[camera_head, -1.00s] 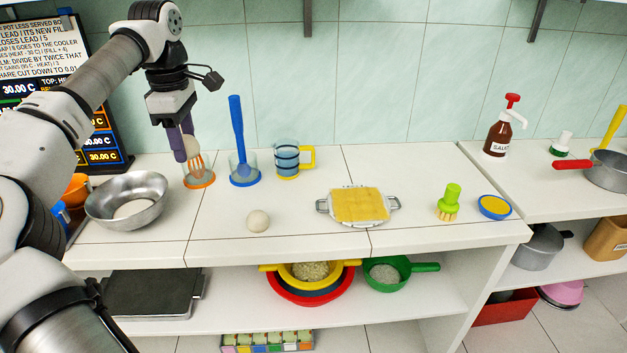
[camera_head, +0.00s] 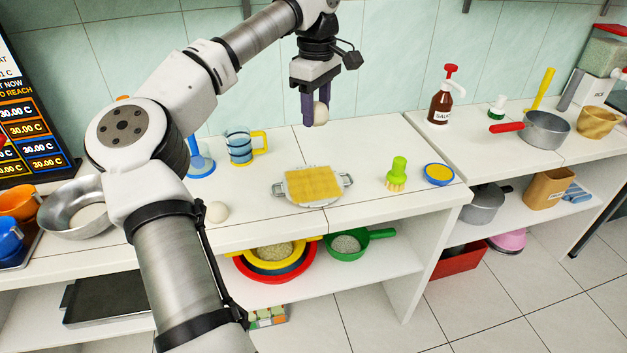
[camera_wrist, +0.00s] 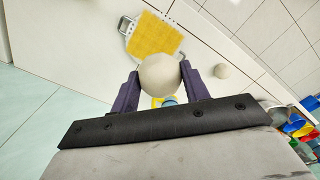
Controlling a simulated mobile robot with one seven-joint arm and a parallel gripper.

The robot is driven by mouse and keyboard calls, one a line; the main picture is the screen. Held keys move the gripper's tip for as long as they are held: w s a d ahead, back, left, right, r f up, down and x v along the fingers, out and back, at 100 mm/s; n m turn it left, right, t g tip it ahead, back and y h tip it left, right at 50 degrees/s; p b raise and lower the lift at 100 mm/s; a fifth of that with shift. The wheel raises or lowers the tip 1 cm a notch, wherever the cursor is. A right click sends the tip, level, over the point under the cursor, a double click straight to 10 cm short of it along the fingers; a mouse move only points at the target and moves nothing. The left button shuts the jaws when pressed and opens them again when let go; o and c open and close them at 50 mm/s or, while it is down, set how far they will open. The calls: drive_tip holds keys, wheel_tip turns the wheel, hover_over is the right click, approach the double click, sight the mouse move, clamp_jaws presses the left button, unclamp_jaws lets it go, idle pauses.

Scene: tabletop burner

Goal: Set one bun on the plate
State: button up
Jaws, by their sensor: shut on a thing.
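A pale round bun (camera_head: 321,114) is held between the purple fingers of my gripper (camera_head: 314,108), above the counter and behind the plate in the head view. The wrist view also shows this bun (camera_wrist: 158,75) between both fingers (camera_wrist: 158,84). The metal two-handled plate (camera_head: 344,184) lies on the counter with a square yellow sheet (camera_head: 312,184) on it, covering most of its surface. The plate (camera_wrist: 126,27) also shows beyond the held bun in the wrist view. A second pale bun (camera_head: 217,212) rests on the counter left of the plate, close to my arm.
A blue cup with yellow handle (camera_head: 239,148) stands left of the plate. A green brush (camera_head: 397,172) and a blue-rimmed yellow dish (camera_head: 438,174) are to its right. A metal bowl (camera_head: 70,222) sits far left. The counter behind the plate is clear.

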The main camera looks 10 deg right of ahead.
sight(316, 192)
wheel_tip(316, 192, down, 20)
drive_tip(key=shift+r+p, duration=0.2)
drive_tip(key=shift+p, duration=0.85)
drive_tip(key=shift+f, duration=0.15)
drive_tip(key=o, duration=1.2)
drive_tip(key=shift+c, duration=0.2)
wheel_tip(316, 192, up, 12)
drive_tip(key=b, duration=0.1)
drive_tip(key=shift+b, duration=0.3)
